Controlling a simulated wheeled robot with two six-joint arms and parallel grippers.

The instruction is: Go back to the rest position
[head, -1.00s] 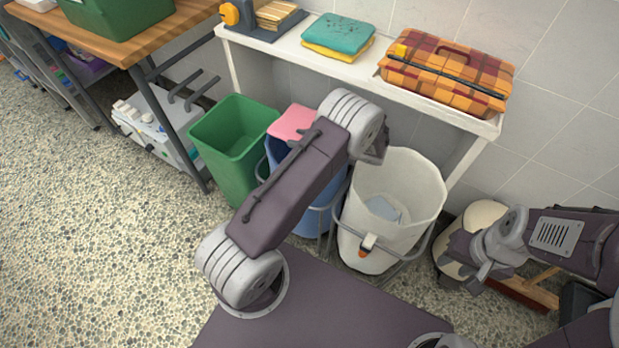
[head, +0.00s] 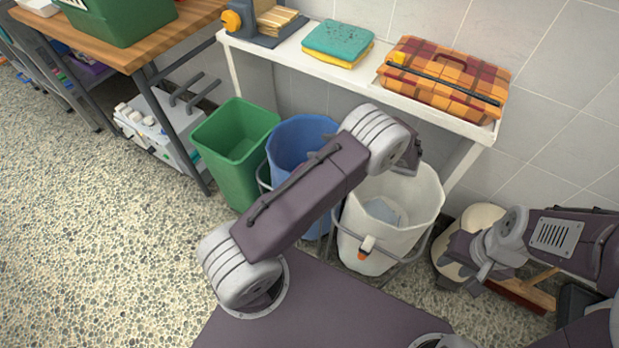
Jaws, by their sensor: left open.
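My left arm (head: 305,200) reaches up over the bins, with its elbow joint (head: 375,137) in front of the blue bin (head: 293,140) and the white bin (head: 425,200). My right arm (head: 570,240) is folded in at the right edge. Its end, with the right gripper (head: 484,266), is low beside the white bin, and I cannot make out its jaws. The open part of the blue bin shows no cloth.
A green bin (head: 235,150) stands left of the blue one. A white shelf (head: 350,72) behind holds folded teal and yellow towels (head: 338,42) and a plaid case (head: 444,80). A wooden workbench (head: 150,50) is at upper left. The speckled floor (head: 100,240) at left is clear.

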